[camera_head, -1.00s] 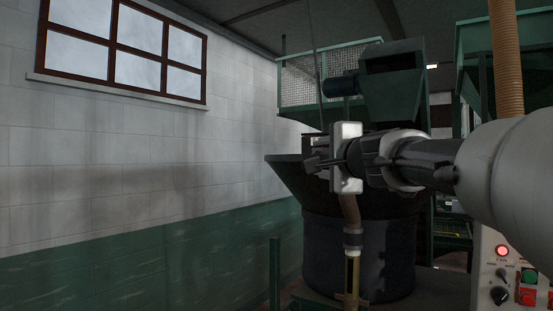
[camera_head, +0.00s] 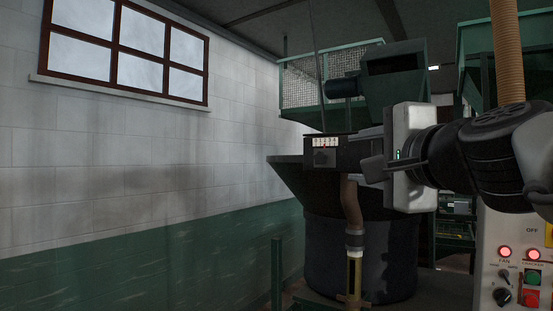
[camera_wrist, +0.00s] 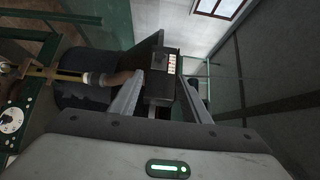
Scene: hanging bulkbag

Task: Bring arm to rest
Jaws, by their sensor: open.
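My gripper (camera_head: 372,153) is at the right of centre in the head view, at the end of my arm coming in from the right edge. Its jaws are open, and nothing shows held between them. In the wrist view the two fingers of my gripper (camera_wrist: 166,103) reach forward. A dark box (camera_wrist: 162,78) with a small dial and a marked scale shows between and beyond them. The same dark box (camera_head: 322,154) shows just left of the fingers in the head view. I cannot tell the exact gap between them.
A dark hopper drum (camera_head: 345,250) stands behind the box, with a brown hose (camera_head: 350,205) in front. A control panel (camera_head: 515,262) with lit buttons is at lower right. A windowed wall (camera_head: 130,150) runs along the left. The space before the wall looks clear.

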